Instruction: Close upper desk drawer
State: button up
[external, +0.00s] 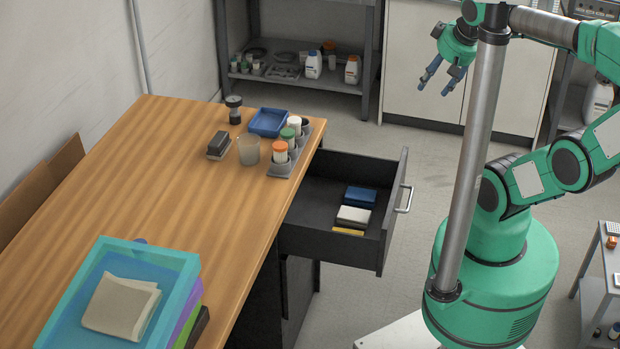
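The upper desk drawer (318,238) is black and stands pulled far out from the right side of the wooden desk (165,200). Its metal bar handle (404,199) is on the front panel, facing my base. Inside the drawer lie a blue item (360,196), a white and dark block (353,216) and a yellow item (348,232). My gripper (436,82) has blue fingers spread apart. It is open and empty, in the air beyond the drawer and higher up, clear of the handle. My column partly covers the arm.
On the desk stand a blue tray (268,122), a caddy with bottles (283,168), a clear cup (249,151) and stacked coloured trays (180,262). A metal shelf (300,82) and white cabinets (420,60) stand behind. Floor between drawer and my base is clear.

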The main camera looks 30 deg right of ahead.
jog(key=shift+w+f, duration=0.2)
jog(key=shift+w, duration=0.05)
jog(key=c, duration=0.4)
jog(key=w+f+m+g+y+p, duration=0.1)
jog(key=w+f+m, duration=0.1)
jog(key=w+d+f+m+g+y+p, duration=0.1)
jog(key=w+f, duration=0.1)
jog(key=f, duration=0.1)
jog(key=w+f+m+g+y+p, duration=0.1)
jog(key=w+f+m, duration=0.1)
jog(key=w+f, duration=0.1)
jog(key=shift+w+d+m+p, duration=0.1)
jog(key=shift+d+m+p, duration=0.2)
jog(key=shift+p, duration=0.1)
grip_shut()
jog(key=w+d+f+m+t+y+p, duration=0.1)
jog(key=w+d+f+m+y+p, duration=0.15)
jog(key=d+f+m, duration=0.65)
jog(key=w+d+f+m+t+y+p, duration=0.15)
jog(key=d+f+m+p, duration=0.35)
jog(key=f, duration=0.7)
jog(key=s+d+f+m+t+p, duration=0.1)
jog(key=s+d+f+m, duration=0.2)
jog(key=f+m, duration=0.4)
notch_tip(320, 180, down, 4)
jog(key=shift+s+d+r+h, duration=0.15)
jog(key=shift+s+h, duration=0.15)
jog(key=shift+s, duration=0.25)
